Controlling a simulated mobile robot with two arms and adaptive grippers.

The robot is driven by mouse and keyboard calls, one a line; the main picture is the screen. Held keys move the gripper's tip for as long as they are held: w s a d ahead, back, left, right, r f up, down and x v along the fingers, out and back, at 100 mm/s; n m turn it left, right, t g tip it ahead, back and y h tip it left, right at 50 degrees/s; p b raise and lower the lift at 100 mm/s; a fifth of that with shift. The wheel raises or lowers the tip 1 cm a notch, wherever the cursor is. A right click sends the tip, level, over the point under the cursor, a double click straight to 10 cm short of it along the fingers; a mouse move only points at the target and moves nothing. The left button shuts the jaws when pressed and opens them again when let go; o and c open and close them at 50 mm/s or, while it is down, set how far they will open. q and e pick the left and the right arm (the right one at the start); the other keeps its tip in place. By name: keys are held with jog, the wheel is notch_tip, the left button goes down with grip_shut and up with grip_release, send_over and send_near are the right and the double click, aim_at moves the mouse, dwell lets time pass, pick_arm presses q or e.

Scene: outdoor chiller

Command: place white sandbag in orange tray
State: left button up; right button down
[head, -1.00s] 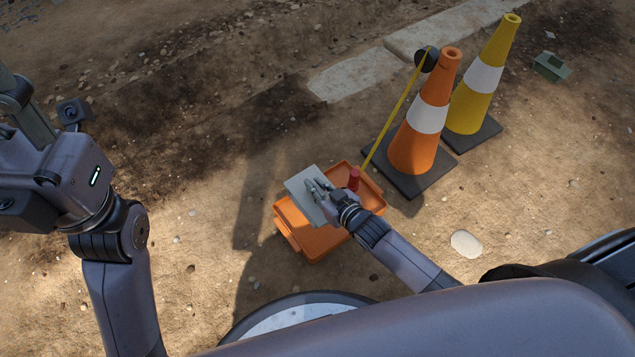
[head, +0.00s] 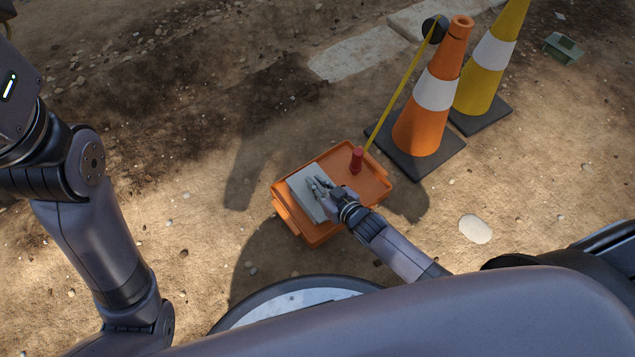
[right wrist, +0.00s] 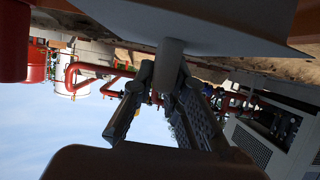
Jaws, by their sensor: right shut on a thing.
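The white sandbag (head: 301,192) is a flat, pale grey-white slab in the head view, over the left part of the orange tray (head: 372,186). My right gripper (head: 319,187) is shut on it from above. In the right wrist view the sandbag (right wrist: 205,22) fills the top, with the right gripper (right wrist: 168,82) closed on a pale grip on it. I cannot tell whether the sandbag touches the tray floor. My left arm shows at the left edge of the head view, but its gripper is out of the picture.
A red cylindrical piece (head: 357,161) stands in the tray beside the sandbag. An orange cone (head: 424,125) and a yellow cone (head: 483,85) stand right of the tray, with a yellow strip (head: 402,90) slanting past. A green box (head: 562,48) lies far right. Ground left of the tray is clear.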

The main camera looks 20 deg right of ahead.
jog(key=shift+w+r, duration=0.15)
jog(key=shift+r, duration=0.1)
jog(key=shift+f, duration=0.15)
jog(key=c, duration=2)
grip_release()
jog(key=shift+f, duration=0.15)
jog(key=o, duration=0.4)
